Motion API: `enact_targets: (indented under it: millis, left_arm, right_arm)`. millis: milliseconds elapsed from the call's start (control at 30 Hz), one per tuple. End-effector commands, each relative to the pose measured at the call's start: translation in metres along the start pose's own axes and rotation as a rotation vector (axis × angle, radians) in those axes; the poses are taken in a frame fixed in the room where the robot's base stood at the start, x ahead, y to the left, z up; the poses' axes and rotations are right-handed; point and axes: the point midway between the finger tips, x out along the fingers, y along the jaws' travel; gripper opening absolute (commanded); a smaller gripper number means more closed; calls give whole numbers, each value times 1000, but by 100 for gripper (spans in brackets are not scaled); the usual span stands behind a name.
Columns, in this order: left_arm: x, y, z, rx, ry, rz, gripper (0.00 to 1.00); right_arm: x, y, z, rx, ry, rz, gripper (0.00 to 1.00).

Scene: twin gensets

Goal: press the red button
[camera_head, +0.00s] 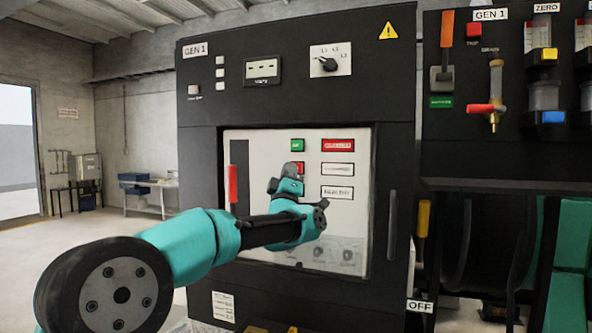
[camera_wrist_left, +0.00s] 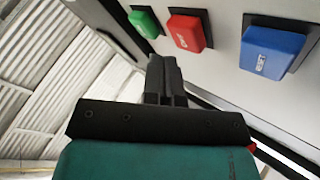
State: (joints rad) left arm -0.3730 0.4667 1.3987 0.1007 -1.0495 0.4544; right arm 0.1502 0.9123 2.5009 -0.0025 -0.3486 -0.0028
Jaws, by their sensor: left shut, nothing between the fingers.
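The red button (camera_head: 301,166) is on the pale inset panel of the GEN 1 cabinet, just below a green button (camera_head: 297,145). My left gripper (camera_head: 292,169) is in front of it and hides part of it. In the left wrist view the red button (camera_wrist_left: 187,32) sits between the green button (camera_wrist_left: 145,22) and a blue button (camera_wrist_left: 272,52). There my left gripper (camera_wrist_left: 163,62) is shut and empty, its tips close to the red button's lower left. I cannot tell whether they touch. The blue button is hidden in the head view. My right gripper is not in view.
A red lever (camera_head: 232,184) stands at the panel's left side. A red indicator label (camera_head: 338,145) is right of the green button. Another red button, marked TRIP (camera_head: 473,30), is on the neighbouring cabinet. The panel sits recessed inside a black frame.

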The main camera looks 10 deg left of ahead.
Motion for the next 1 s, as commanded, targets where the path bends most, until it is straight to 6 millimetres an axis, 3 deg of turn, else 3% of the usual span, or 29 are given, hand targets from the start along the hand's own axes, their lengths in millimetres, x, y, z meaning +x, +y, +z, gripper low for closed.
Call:
enact_targets:
  millis: [1000]
  left_arm:
    - [6, -4, 4, 0, 0, 0, 0]
  right_arm:
    - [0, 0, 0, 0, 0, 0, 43]
